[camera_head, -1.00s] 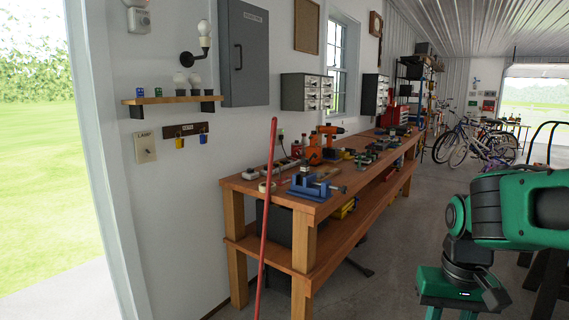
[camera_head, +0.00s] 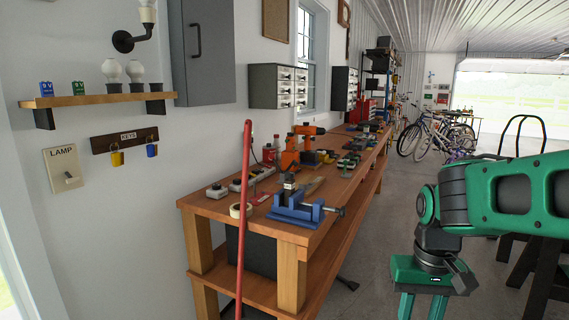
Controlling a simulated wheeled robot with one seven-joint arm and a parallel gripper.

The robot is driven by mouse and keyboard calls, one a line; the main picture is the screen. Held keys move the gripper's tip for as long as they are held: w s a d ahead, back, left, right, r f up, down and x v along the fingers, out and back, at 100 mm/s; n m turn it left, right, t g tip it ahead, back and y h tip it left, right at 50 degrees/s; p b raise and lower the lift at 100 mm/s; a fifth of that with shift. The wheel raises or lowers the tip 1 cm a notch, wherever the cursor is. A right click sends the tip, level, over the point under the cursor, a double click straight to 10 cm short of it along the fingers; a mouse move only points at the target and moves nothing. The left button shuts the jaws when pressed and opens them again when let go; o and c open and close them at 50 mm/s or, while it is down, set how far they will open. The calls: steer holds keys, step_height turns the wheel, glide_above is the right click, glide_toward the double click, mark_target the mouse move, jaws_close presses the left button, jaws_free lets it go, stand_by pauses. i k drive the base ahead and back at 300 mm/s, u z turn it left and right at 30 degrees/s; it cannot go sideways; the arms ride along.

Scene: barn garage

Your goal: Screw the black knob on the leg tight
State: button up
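My gripper (camera_head: 422,304) hangs at the lower right in the head view. Its two green fingers stand apart with a gap between them, and their lower ends are cut off by the frame edge. It looks open, and nothing shows between the visible parts. I cannot make out a black knob on a leg. The wooden workbench (camera_head: 262,218) has thick square legs (camera_head: 291,277), and no knob shows on them. Dark slanted legs (camera_head: 540,278) stand partly hidden behind my arm at the right; no knob can be told there either.
A red pole (camera_head: 244,200) leans before the bench's near end. A blue vise (camera_head: 298,208), an orange drill (camera_head: 308,133) and other tools crowd the benchtop. A wall shelf (camera_head: 95,99) is at left. Bicycles (camera_head: 432,135) stand far back. Grey floor (camera_head: 385,230) is open between bench and arm.

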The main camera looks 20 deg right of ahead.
mark_target(289, 175)
steer(key=i, duration=1.1)
steer(key=u, duration=0.1)
